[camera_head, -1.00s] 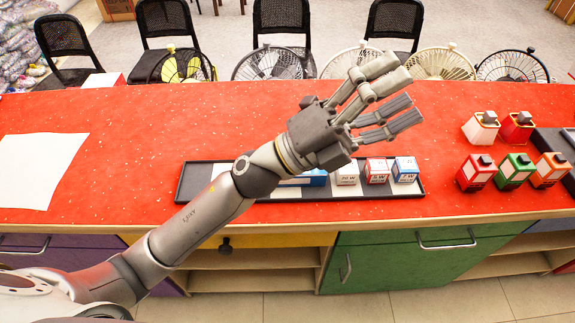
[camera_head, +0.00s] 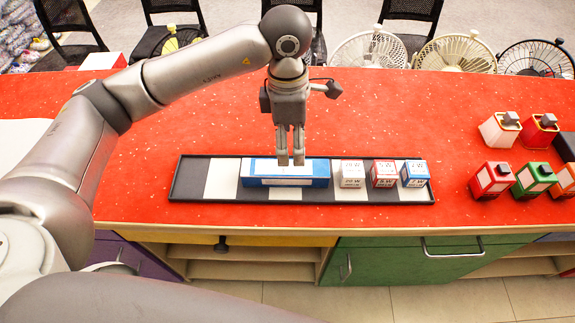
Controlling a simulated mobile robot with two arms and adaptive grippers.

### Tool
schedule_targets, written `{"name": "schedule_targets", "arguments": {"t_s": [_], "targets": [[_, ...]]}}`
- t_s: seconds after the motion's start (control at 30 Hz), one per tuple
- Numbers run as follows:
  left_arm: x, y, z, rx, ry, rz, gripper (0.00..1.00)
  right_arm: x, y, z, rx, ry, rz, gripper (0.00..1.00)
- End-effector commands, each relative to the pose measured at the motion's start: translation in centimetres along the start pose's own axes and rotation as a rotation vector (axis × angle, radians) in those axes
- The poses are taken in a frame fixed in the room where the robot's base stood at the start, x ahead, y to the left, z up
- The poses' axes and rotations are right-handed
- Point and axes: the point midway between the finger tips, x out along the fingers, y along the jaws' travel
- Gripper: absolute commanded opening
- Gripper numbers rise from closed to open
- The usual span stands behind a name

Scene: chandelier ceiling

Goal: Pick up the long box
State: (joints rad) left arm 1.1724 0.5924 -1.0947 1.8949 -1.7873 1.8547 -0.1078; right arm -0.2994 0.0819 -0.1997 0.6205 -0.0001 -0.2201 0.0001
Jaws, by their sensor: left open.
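The long box (camera_head: 260,172) is blue with a white label and lies lengthwise in a dark tray (camera_head: 190,180) with light and dark stripes. My left gripper (camera_head: 291,160) points down over the right half of the long box, its fingertips in front of the box's top in the picture. It is open, with nothing visible in it. Whether the fingertips touch the box cannot be told. My right gripper is not in view.
To the right in the tray stand a white small box (camera_head: 352,175), a red one (camera_head: 384,174) and a blue one (camera_head: 414,174). Several coloured containers (camera_head: 492,180) stand on the red counter (camera_head: 420,110) at the right. Fans (camera_head: 455,55) and chairs line the far side.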

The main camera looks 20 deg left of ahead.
Motion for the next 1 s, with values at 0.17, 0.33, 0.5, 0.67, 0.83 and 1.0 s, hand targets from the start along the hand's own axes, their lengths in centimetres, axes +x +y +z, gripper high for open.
{"name": "schedule_targets", "arguments": {"t_s": [0.17,0.33,0.5,0.67,0.83,1.0], "targets": [[0.8,0.8,-1.3,-0.013,0.052,0.025,0.7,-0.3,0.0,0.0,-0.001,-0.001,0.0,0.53],[3.6,0.8,-1.4,-0.011,0.05,0.023,0.7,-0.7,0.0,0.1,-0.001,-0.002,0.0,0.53],[5.1,0.8,-1.4,-0.011,0.047,0.024,0.7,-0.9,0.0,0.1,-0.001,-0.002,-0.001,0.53],[6.5,0.6,-1.6,-0.01,0.048,0.021,0.7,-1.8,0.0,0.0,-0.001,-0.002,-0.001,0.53],[9.2,0.5,-1.7,-0.012,0.047,0.021,0.7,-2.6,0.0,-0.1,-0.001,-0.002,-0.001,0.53],[10.4,0.6,-1.7,-0.009,0.045,0.024,0.7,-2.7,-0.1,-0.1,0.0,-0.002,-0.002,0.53]]}}
